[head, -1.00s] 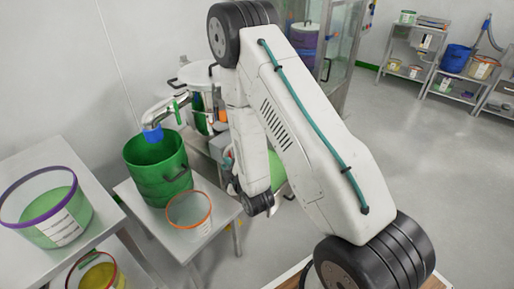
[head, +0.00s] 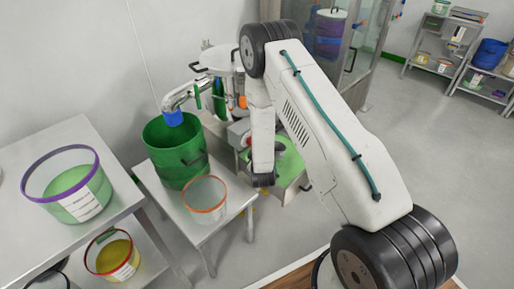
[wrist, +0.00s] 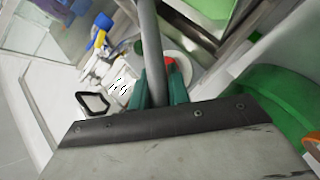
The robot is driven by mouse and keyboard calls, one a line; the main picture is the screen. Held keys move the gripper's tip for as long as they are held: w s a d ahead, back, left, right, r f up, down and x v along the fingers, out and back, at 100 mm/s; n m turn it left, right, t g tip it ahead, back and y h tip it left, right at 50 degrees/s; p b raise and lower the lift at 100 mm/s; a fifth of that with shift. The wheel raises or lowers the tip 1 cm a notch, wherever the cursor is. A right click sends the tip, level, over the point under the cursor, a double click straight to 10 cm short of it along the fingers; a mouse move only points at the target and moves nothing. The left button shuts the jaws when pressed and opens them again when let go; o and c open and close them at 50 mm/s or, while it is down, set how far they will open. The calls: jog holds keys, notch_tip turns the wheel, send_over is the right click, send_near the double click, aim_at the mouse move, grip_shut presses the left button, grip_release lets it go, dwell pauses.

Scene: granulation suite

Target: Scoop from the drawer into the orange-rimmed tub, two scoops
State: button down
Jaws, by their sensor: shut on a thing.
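The orange-rimmed tub (head: 204,207) is clear and stands on a small steel table in front of a green bucket. A bit of orange rim shows at the right edge of the wrist view. An open metal drawer (head: 301,187) with green powder (head: 291,160) lies right of the tub, partly behind my arm. My gripper (wrist: 153,92) is shut on the grey handle of a scoop (wrist: 190,150), whose wide scuffed plate with a dark riveted band fills the bottom of the wrist view. Whether the scoop holds powder cannot be told. My arm hides the scoop in the head view.
The green bucket (head: 176,158) stands under a blue-ended pipe (head: 173,118), close behind the tub. A purple-rimmed tub (head: 72,190) is on the left bench, and a red-rimmed tub (head: 112,255) below. Open floor lies to the right.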

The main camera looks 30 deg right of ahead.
jog(key=shift+m+g+y, duration=0.3)
jog(key=shift+y, duration=0.1)
jog(key=shift+w+d+f, duration=0.1)
jog(key=shift+d+f, duration=0.05)
jog(key=shift+f, duration=1.5)
jog(key=shift+d+f, duration=0.1)
jog(key=shift+f, duration=1.5)
jog(key=shift+w+d+f, duration=0.85)
jog(key=shift+d+f, duration=0.55)
jog(key=shift+d, duration=0.6)
jog(key=s+a+r+n+t+h, duration=0.1)
jog(key=a+r, duration=0.2)
jog(key=r, duration=0.7)
jog(key=shift+s+a+r, duration=0.2)
jog(key=shift+a+r, duration=0.05)
jog(key=shift+r, duration=0.1)
